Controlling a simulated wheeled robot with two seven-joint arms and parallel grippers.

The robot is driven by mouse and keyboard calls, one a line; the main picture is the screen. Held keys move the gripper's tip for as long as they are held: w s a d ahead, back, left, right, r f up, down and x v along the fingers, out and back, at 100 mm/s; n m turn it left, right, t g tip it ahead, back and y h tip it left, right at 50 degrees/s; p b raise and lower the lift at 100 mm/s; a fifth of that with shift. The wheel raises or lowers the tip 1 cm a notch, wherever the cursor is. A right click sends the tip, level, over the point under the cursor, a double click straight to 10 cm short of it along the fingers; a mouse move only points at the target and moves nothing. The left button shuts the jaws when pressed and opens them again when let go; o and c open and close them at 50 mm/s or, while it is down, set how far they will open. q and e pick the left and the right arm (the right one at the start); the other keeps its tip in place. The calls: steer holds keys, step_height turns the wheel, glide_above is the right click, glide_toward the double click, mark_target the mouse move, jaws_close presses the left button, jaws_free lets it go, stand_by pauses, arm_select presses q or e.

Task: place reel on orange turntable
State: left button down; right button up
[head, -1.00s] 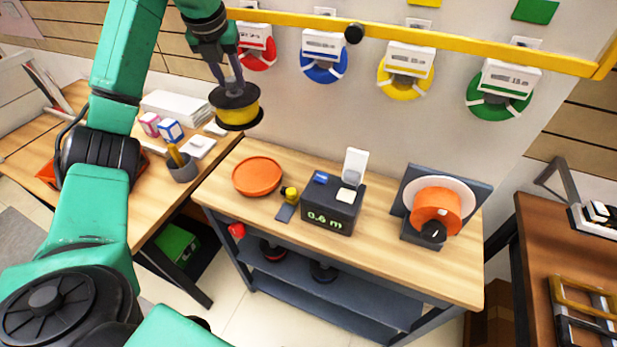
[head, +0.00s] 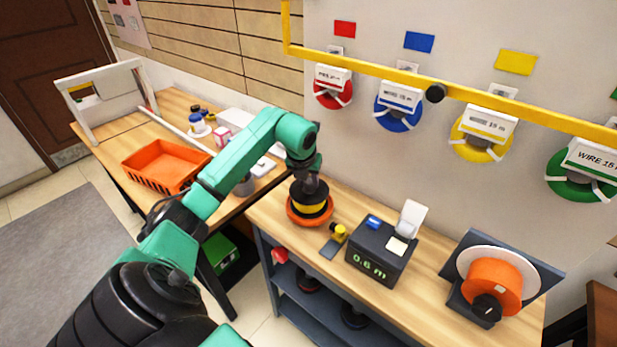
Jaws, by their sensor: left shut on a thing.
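The reel (head: 311,208), black-flanged with yellow wire, is upright at the orange turntable (head: 296,218) on the wooden bench. It appears to rest on the turntable or sit just above it; the exact contact is hidden. My left gripper (head: 310,187) points down from above and is shut on the top of the reel. Its fingertips are partly hidden by the arm's wrist. The turntable's rim shows around the reel's lower part. My right gripper is not in view.
A dark box reading 0.6 m (head: 377,254) and a small yellow-topped device (head: 335,240) stand right of the turntable. A large orange spool (head: 494,283) is further right. An orange basket (head: 165,166) is on the left table.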

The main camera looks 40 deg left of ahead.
arm_select(q)
steer(key=shift+d, duration=0.1)
steer(key=c, duration=0.8)
jaws_free()
steer(key=shift+o, duration=1.3)
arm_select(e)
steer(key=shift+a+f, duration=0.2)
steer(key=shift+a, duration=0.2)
arm_select(q)
steer(key=shift+r, duration=0.25)
steer(key=b+v, duration=0.2)
steer(key=v, duration=0.9)
steer(key=shift+s+r, duration=0.25)
steer(key=shift+r, duration=0.1)
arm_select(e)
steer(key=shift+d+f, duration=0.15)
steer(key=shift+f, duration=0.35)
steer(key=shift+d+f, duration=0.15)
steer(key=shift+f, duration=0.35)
arm_select(q)
steer(key=shift+d, duration=0.1)
